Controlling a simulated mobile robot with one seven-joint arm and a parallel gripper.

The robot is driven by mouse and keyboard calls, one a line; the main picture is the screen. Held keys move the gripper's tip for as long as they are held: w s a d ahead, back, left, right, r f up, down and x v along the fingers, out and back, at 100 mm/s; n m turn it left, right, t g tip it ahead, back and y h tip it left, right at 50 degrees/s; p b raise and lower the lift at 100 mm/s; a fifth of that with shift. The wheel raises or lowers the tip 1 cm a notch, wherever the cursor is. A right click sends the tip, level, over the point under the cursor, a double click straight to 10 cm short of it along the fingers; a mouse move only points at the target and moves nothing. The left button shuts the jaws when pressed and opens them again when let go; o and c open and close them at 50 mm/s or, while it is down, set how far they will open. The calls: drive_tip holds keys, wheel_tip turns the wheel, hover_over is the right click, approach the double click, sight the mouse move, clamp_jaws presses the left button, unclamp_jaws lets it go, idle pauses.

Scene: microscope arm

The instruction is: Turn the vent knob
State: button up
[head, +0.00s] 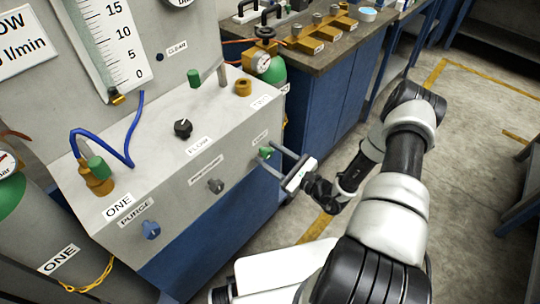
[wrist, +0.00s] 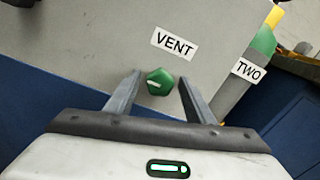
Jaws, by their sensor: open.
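The vent knob (wrist: 159,82) is a small green knob with a white pointer mark, on the front panel just below the VENT label (wrist: 174,43). In the head view the vent knob (head: 266,152) is at the right end of the cabinet front. My gripper (head: 280,160) reaches toward it from the right. In the wrist view my gripper (wrist: 158,80) is open, with one finger on each side of the knob. Gaps show between the knob and both fingers. I cannot tell how deep the fingertips reach along it.
A grey knob (head: 215,186) and a blue PURGE knob (head: 151,230) sit left on the same panel. A black FLOW knob (head: 183,128) is on top. A green cylinder with a gauge (head: 262,62) stands behind the cabinet's right end. Floor on the right is clear.

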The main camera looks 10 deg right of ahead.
drive_tip(key=c, duration=1.1)
drive_tip(key=shift+o, duration=0.2)
drive_tip(key=m, duration=0.4)
drive_tip(key=shift+m, duration=0.3)
drive_tip(key=m, duration=0.4)
drive_tip(key=shift+m, duration=0.3)
drive_tip(key=m, duration=0.4)
drive_tip(key=shift+s, duration=0.1)
drive_tip(key=shift+a+m+p, duration=0.1)
drive_tip(key=shift+m+p, duration=0.3)
drive_tip(key=shift+m, duration=2)
